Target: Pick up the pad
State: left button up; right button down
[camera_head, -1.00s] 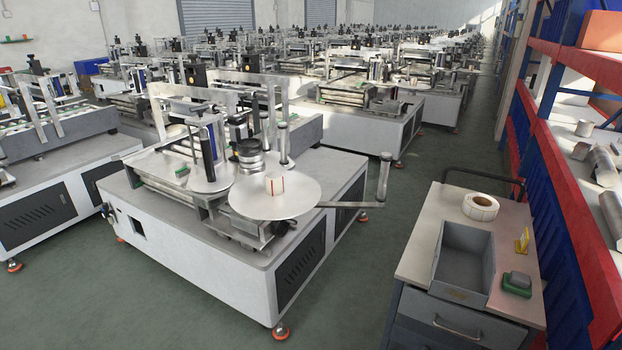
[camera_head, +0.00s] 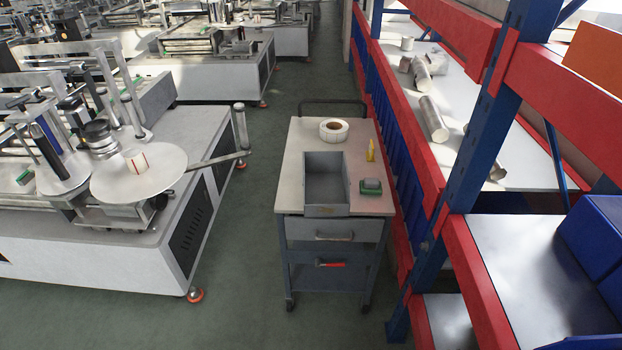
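The pad appears to be the small green block with a grey top (camera_head: 371,187). It lies on the right front part of the cart top (camera_head: 293,192), just right of an open grey bin (camera_head: 313,188). Nothing covers it. Neither of my grippers shows in the view.
A label roll (camera_head: 333,131) and a small yellow item (camera_head: 370,150) also stand on the cart. A labelling machine (camera_head: 140,245) is at the left, its arm reaching toward the cart. A red and blue rack (camera_head: 470,150) stands close at the right. The floor (camera_head: 250,290) before the cart is clear.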

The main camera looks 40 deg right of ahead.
aim_at(371, 185)
jog(key=z, duration=0.65)
jog(key=i, duration=0.65)
jog(key=z, duration=1.9)
jog(key=i, duration=0.3)
jog(key=u, duration=1.2)
